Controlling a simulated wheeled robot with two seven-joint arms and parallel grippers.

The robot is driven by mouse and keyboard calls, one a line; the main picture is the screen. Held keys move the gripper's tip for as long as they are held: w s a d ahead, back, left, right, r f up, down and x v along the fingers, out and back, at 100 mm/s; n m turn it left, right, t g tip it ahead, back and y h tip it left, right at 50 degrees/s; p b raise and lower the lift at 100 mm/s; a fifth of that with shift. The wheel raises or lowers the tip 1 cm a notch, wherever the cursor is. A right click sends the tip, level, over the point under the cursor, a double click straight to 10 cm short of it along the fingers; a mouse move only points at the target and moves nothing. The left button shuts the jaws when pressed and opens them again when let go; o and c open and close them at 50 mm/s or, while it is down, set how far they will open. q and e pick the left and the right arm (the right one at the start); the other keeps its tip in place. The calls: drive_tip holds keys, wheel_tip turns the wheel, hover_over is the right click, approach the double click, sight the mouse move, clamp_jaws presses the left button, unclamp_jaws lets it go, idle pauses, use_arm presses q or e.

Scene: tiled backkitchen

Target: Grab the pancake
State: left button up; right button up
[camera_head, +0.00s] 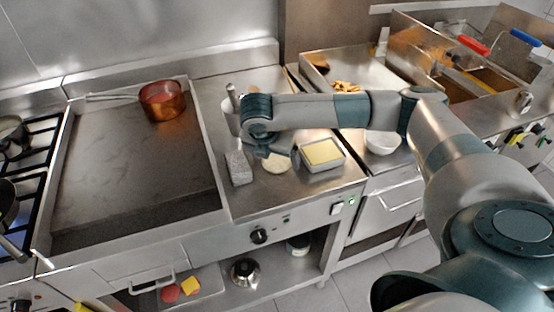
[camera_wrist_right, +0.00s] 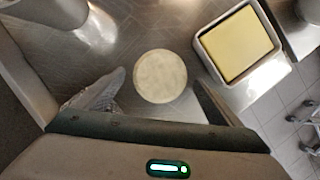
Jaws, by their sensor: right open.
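The pancake (camera_head: 277,163) is a pale, flat, round disc lying on the steel counter. It also shows in the right wrist view (camera_wrist_right: 160,76), whole and unobstructed. My right gripper (camera_wrist_right: 158,92) is open and empty above the counter, with the pancake in view between and beyond its fingers. In the head view the right gripper (camera_head: 277,152) points down close to the pancake, partly hidden by my wrist. I cannot tell the exact height between them. My left gripper is not in view.
A square tray with a yellow block (camera_head: 322,153) stands right of the pancake. A grey textured block (camera_head: 239,167) stands close on its left. A metal container (camera_head: 232,118) is behind. A copper pot (camera_head: 163,101) sits on the griddle; a white bowl (camera_head: 382,143) is further right.

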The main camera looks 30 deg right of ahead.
sight(277, 163)
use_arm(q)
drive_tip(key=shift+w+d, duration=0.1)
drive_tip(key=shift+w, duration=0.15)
use_arm(e)
drive_tip(key=c, duration=1.2)
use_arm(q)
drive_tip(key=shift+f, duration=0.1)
use_arm(e)
drive_tip(key=shift+o, duration=0.2)
drive_tip(key=shift+r, duration=0.1)
